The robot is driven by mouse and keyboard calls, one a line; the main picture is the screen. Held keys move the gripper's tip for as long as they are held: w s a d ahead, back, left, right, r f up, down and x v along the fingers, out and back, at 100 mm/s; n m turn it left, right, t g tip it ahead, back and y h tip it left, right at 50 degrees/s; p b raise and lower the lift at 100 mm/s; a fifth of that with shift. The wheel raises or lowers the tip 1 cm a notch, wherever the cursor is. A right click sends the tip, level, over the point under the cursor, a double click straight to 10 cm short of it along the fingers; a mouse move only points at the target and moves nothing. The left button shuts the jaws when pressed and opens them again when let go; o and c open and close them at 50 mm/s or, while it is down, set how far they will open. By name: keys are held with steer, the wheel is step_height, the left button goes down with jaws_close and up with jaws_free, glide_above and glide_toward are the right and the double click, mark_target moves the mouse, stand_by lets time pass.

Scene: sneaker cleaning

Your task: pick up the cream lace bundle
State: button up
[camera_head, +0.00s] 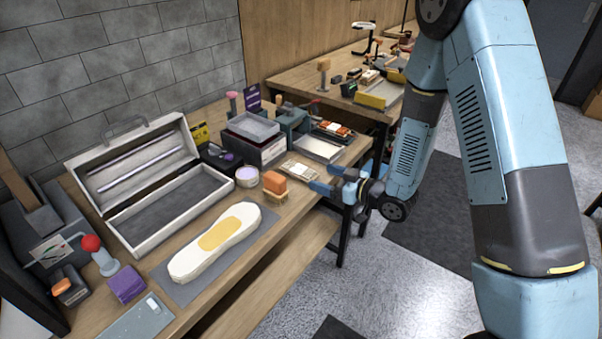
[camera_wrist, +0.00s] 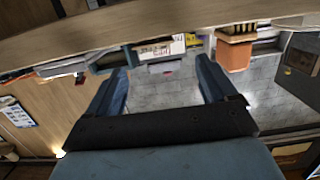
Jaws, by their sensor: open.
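A flat pale cream bundle (camera_head: 299,171), which looks like the cream lace bundle, lies near the front edge of the workbench in the head view, right of an orange block brush (camera_head: 275,184). Its details are too small to make out. My gripper (camera_head: 327,180) is open just right of it, at the bench edge, and appears empty. In the wrist view my gripper (camera_wrist: 163,76) has its two blue fingers wide apart with nothing between them. A pale, red-marked item (camera_wrist: 158,50) shows beyond the fingers; I cannot tell whether it is the bundle.
A cream sole with a tan middle lies on a grey mat (camera_head: 257,232). An open grey case (camera_head: 150,232) stands behind it. A round tub (camera_head: 247,176), a box with a tray (camera_head: 259,150) and a shallow tray (camera_head: 318,149) crowd near the bundle. Open floor lies right of the bench.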

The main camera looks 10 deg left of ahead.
mark_target(303, 171)
steer(key=shift+x, duration=4.1)
steer(key=shift+w+d+f, duration=0.1)
steer(key=shift+w+f, duration=0.05)
steer(key=c, duration=1.1)
